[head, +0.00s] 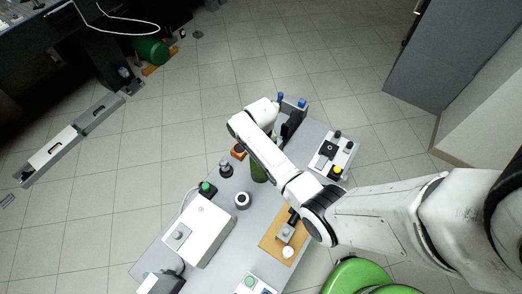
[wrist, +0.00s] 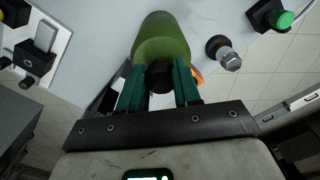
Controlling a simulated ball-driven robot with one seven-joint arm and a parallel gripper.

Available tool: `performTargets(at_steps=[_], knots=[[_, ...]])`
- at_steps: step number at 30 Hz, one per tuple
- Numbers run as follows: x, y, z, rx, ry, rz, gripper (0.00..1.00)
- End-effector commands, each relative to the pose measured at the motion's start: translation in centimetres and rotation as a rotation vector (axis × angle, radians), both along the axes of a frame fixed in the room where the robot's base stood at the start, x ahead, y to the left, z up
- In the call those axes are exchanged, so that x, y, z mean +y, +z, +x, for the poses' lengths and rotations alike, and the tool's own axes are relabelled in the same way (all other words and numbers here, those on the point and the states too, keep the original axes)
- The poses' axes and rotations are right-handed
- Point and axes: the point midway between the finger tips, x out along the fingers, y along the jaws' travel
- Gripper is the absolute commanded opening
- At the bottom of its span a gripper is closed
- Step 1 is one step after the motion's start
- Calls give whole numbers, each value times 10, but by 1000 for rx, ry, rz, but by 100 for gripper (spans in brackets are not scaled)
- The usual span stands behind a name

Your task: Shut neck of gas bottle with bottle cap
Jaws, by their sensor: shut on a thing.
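The green gas bottle (wrist: 162,38) is at the top middle of the wrist view. In the head view the bottle (head: 258,172) stands on the grey table, partly hidden by my arm. My gripper (wrist: 160,68) has its two green fingers on either side of a dark round piece, which looks like the bottle cap (wrist: 160,80). It is shut on this cap. The cap overlaps the near end of the bottle in the wrist view; I cannot tell whether it touches the neck. The neck itself is hidden behind the cap and fingers.
The grey table (head: 228,222) carries a white box (head: 198,232), a small dark-topped post (head: 226,168), a round white part (head: 242,201) and a wooden board (head: 270,244). A metal-tipped post (wrist: 224,53) stands right of the bottle in the wrist view. Tiled floor surrounds the table.

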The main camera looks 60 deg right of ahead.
Motion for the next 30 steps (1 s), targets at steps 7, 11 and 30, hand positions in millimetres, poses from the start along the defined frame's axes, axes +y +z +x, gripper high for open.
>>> performTargets(at_steps=[7,11,30], knots=[[0,-1,1,-3,-17,-1,0],[1,-1,2,-4,-140,0,0],[1,-1,3,-5,-438,2,0]])
